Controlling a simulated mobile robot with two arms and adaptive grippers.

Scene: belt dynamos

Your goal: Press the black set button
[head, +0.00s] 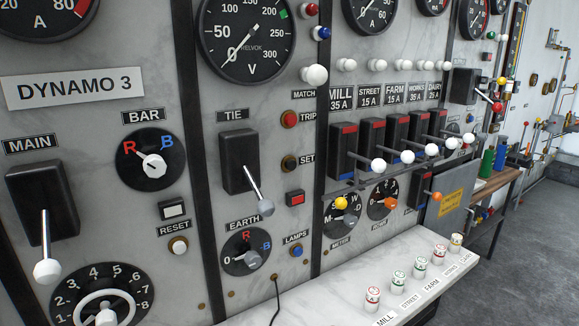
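The set button (289,163) is a small round dark button in a brass ring on the pale marble panel. It sits just left of the label reading SET (307,160). It is below the red trip button (289,119) and above a square red indicator (295,198). The set button is unobstructed, and I cannot tell from here whether it is pressed in. Neither of my grippers shows in the head view.
The black TIE switch (239,160), with its lever angled downward, stands left of the button. A row of black feeder switches (343,150) with white-knobbed levers juts out to the right. A marble ledge (330,292) holding several small white cylinders projects below.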

